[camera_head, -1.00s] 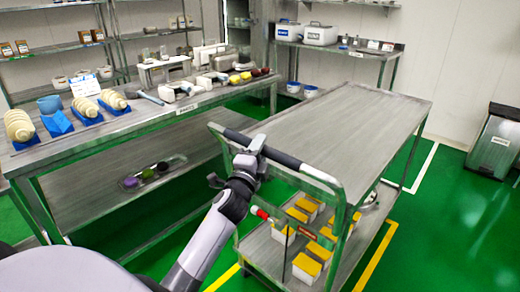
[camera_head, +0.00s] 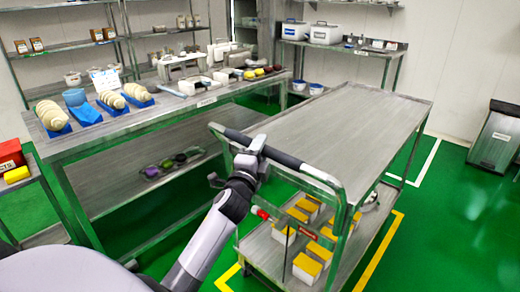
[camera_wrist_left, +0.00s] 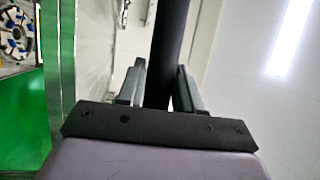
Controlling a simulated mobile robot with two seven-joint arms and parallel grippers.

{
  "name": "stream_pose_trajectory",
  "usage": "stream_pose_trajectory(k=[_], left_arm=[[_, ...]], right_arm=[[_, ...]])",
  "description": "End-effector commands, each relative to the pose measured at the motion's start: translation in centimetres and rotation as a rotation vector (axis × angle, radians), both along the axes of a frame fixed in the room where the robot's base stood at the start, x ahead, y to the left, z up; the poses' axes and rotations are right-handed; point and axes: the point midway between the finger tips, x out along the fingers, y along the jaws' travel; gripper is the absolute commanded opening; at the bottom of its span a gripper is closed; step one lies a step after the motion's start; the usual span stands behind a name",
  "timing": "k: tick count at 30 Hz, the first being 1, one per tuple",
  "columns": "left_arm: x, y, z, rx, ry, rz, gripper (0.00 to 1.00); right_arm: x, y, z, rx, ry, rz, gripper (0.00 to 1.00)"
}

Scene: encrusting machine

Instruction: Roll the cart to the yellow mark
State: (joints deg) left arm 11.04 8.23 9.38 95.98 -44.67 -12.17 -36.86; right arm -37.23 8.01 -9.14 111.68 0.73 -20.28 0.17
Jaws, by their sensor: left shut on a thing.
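The cart (camera_head: 345,118) is a grey metal trolley with a flat, empty top and a lower shelf holding several white tubs with yellow lids (camera_head: 307,267). Its dark push handle (camera_head: 300,168) faces me. My left gripper (camera_head: 250,157) is shut on the handle near its left part. In the left wrist view the dark bar (camera_wrist_left: 168,50) runs between the two fingers. The yellow mark (camera_head: 378,254) is a yellow line on the green floor, seen along the cart's right side, with another piece at lower left. The cart hides the rest. My right gripper is not in view.
A long steel table (camera_head: 130,125) with food trays and tools stands left of the cart. A red box (camera_head: 10,155) sits on a stand at the left edge. A grey bin (camera_head: 495,137) stands far right. Green floor is clear to the right.

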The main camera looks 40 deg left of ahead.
Motion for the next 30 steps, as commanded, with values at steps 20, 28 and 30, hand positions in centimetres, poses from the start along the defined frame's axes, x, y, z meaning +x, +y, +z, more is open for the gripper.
stream_pose_trajectory(k=[20,28,30], left_arm=[[0.0,0.1,0.1,0.000,-0.002,0.001,0.56],[-1.6,-0.5,-0.4,0.001,0.000,0.000,0.56],[-2.5,-0.8,-0.6,0.001,0.000,0.000,0.56]], right_arm=[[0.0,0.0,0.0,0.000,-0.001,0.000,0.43],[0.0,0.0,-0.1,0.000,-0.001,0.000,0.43],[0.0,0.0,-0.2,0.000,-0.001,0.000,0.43]])
